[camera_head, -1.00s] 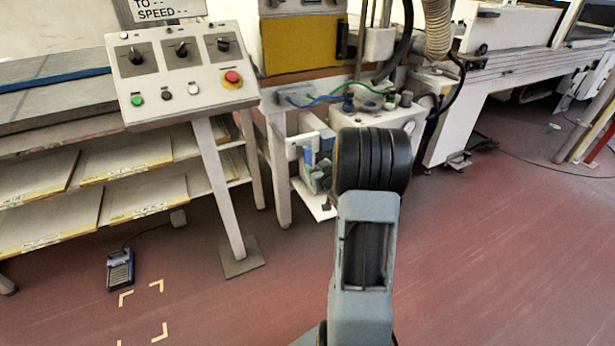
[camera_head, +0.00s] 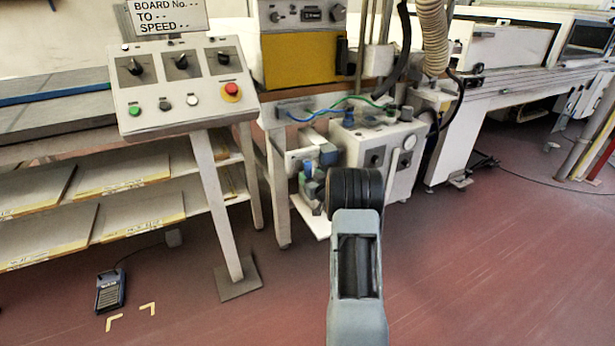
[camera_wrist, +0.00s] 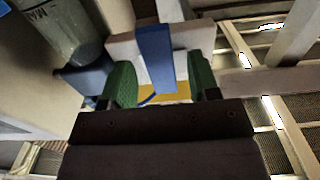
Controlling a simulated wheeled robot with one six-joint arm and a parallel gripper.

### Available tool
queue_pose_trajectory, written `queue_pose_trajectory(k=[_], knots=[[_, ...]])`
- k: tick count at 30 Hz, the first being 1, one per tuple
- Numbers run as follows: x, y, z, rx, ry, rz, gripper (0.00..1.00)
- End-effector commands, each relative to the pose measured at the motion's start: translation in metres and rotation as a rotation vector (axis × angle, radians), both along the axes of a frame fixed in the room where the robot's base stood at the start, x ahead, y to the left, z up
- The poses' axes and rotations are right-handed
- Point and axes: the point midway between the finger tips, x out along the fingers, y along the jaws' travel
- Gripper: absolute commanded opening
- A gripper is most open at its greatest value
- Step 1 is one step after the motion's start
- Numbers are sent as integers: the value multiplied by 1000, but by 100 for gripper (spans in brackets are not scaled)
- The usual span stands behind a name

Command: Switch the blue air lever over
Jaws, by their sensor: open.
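The blue lever (camera_wrist: 156,58) stands as a flat bar in the upper middle of the wrist view, in front of a pale block (camera_wrist: 192,38). My gripper (camera_wrist: 162,84) is open, with its two green fingertips on either side of the lever. The lever's lower end lies between the fingertips, with a visible gap on each side. I cannot tell whether it is deep between them. In the head view, the air unit (camera_head: 326,155) shows beside the machine leg, partly covered by my arm. My gripper and the lever cannot be made out there.
A clear bowl (camera_wrist: 62,30) with a blue part (camera_wrist: 84,78) is close by on the left in the wrist view. In the head view, a white box with a gauge (camera_head: 385,150) and a control panel (camera_head: 183,85) flank the air unit. The red floor (camera_head: 480,260) at right is clear.

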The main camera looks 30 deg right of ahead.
Motion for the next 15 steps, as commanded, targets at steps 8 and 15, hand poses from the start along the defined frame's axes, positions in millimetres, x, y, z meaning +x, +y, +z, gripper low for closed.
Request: queue_pose_trajectory(k=[8, 15], knots=[[21, -3, 0, 0, -1, 1, 55], [24, -3, 0, 0, 1, 0, 55]])
